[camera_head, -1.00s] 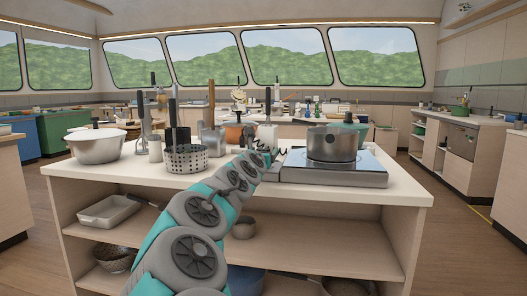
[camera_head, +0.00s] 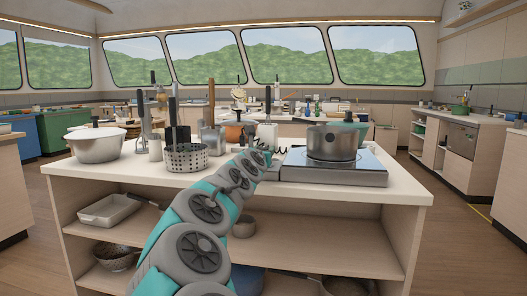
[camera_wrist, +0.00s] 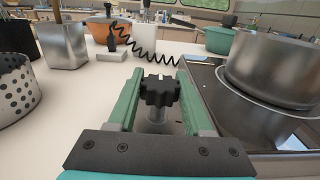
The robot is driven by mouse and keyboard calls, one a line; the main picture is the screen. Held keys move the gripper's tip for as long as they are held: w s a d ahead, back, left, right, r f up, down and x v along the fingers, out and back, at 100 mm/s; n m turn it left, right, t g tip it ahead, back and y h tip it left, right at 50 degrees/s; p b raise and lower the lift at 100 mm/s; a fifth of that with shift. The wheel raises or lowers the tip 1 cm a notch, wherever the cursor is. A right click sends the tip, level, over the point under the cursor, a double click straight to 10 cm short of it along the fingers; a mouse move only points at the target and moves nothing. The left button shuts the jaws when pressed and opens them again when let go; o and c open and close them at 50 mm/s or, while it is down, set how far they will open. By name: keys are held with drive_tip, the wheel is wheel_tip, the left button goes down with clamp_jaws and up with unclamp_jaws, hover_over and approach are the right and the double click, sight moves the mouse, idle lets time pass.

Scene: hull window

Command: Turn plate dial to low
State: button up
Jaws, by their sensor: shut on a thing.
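The plate dial (camera_wrist: 160,92) is a black lobed knob with a white mark on its top, seen in the wrist view between my gripper's two green fingers. My gripper (camera_wrist: 160,85) is shut on the dial, with one finger on each side. The hot plate (camera_head: 330,168) is a flat silver unit with a dark glass top on the counter. In the head view my arm hides the dial and the fingers.
A black coiled cord (camera_wrist: 145,48) runs behind the dial. An orange pot (camera_wrist: 108,30) and a green pot (camera_wrist: 220,40) stand farther back.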

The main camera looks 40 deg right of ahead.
clamp_jaws()
drive_tip(key=shift+m+g+h, duration=0.4)
drive_tip(key=shift+g, duration=0.1)
drive_tip(key=shift+m+g+h, duration=0.6)
drive_tip(key=shift+m+g, duration=0.1)
drive_tip(key=shift+g, duration=0.2)
drive_tip(key=shift+f+m+g+h, duration=0.15)
drive_tip(key=shift+m+g+h, duration=0.4)
drive_tip(key=shift+m+g, duration=1.05)
drive_tip(key=shift+f+m+g+h, duration=0.1)
drive_tip(key=shift+m+g+h, duration=0.65)
drive_tip(key=shift+g, duration=1.45)
drive_tip(key=shift+m+g, duration=1.15)
drive_tip(key=shift+g, duration=0.35)
drive_tip(key=shift+s+g+y, duration=0.1)
drive_tip(key=shift+g+y, duration=0.2)
drive_tip(key=shift+g, duration=0.1)
drive_tip(key=shift+s+r+m+g, duration=0.15)
drive_tip(key=shift+m+g, duration=0.55)
